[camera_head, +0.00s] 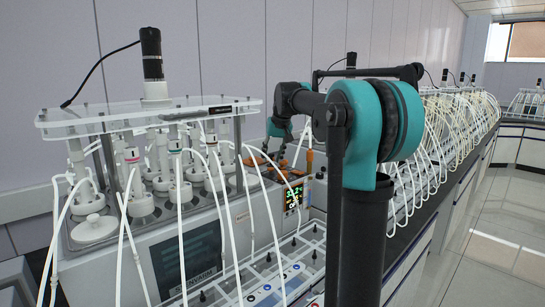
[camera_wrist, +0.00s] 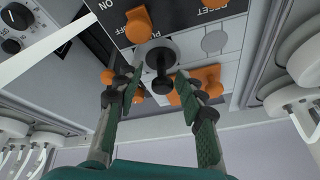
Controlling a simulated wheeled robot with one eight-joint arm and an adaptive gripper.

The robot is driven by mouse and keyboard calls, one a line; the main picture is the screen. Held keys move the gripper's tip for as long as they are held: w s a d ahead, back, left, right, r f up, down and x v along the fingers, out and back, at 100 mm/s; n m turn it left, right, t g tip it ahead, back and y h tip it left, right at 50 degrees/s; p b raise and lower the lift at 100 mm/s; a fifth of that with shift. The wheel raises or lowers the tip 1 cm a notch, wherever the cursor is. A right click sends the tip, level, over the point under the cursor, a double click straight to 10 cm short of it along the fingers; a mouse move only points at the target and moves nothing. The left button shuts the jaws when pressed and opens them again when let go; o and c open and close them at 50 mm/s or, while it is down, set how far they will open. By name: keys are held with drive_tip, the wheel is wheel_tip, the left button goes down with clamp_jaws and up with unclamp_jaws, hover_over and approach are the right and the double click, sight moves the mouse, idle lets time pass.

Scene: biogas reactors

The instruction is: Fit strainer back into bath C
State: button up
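My gripper (camera_wrist: 161,75) is open in the wrist view, its two green-padded fingers apart. A black knobbed piece on a round grey base (camera_wrist: 162,50) shows between the fingertips, with gaps on both sides. I cannot tell whether this piece is the strainer. I cannot read which bath is C.
Orange knobs (camera_wrist: 138,25) surround the black piece on a labelled panel. A clear rack plate (camera_head: 150,116) with white bottles and hanging tubes stands left of my gripper. More tubed units (camera_head: 440,125) line the bench behind; the floor at right is clear.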

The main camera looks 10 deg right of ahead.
drive_tip(key=v, duration=1.2)
drive_tip(key=shift+s, duration=0.1)
idle(0.4)
